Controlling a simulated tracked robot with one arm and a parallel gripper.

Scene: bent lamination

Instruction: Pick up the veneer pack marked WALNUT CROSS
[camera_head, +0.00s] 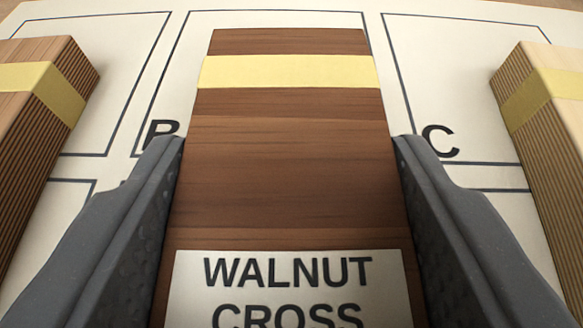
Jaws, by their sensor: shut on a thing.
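The veneer pack marked WALNUT CROSS (285,165) is a long, dark brown wooden block in the middle of the view. A yellow band crosses its far end, and a white label with black letters lies on its near end. The label's lower edge is cut off by the frame. My gripper (290,145) is shut on the pack, with one grey finger along each long side. The pack's underside is hidden, so I cannot tell whether it touches the surface below.
Another banded pack (30,120) stands at the left edge, and a lighter one (545,120) at the right edge, each a little apart from my fingers. Below is a white sheet (470,75) with outlined boxes; letters B and C show. The far boxes are bare.

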